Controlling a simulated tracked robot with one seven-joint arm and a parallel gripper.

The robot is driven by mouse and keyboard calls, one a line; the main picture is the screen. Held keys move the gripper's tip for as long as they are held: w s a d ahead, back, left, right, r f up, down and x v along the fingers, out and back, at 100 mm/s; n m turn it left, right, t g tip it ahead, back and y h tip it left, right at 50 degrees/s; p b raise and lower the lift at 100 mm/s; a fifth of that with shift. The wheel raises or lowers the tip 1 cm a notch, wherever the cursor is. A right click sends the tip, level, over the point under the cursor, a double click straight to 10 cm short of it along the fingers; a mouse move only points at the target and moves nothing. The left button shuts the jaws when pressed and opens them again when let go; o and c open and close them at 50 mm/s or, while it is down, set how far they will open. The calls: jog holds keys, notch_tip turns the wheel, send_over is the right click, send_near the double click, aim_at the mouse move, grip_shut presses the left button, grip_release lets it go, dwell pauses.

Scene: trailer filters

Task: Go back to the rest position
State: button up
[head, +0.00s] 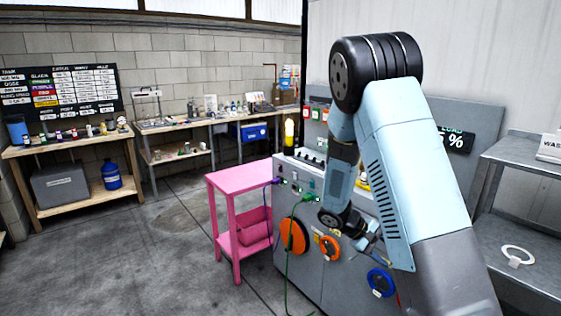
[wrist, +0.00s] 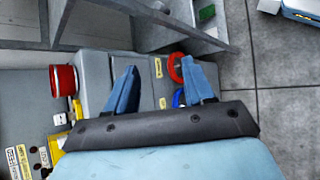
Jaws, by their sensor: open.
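My arm rises in the right half of the head view and bends down over a grey console (head: 307,274). My gripper (wrist: 157,70) shows in the wrist view with its two blue fingers spread apart and nothing between them. In the head view my gripper (head: 374,240) is small and partly hidden by my own arm, close to the console's front. Whether it touches the console is not clear.
The console front carries an orange disc (head: 293,236), an orange ring (head: 330,248) and a blue ring (head: 381,282). A pink cart (head: 240,178) stands left of it. A grey shelf (head: 520,232) with a white ring (head: 518,251) is at right. Floor at left is clear.

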jog(key=s+a+r+m+t+y, duration=0.1)
jog(key=s+a+r+t+y, duration=0.1)
jog(key=s+r, duration=0.6)
jog(key=s+a+r+m+t+y, duration=0.2)
jog(key=s+a+r+t+y, duration=0.1)
jog(key=s+r, duration=0.5)
jog(key=s+a+r+m+t+y, duration=0.2)
jog(key=s+r+y, duration=0.3)
jog(key=s+r, duration=0.3)
notch_tip(320, 180, up, 4)
jog(key=shift+s+a+r+t, duration=0.1)
jog(key=shift+s+a+t, duration=0.1)
jog(key=shift+a+t, duration=0.2)
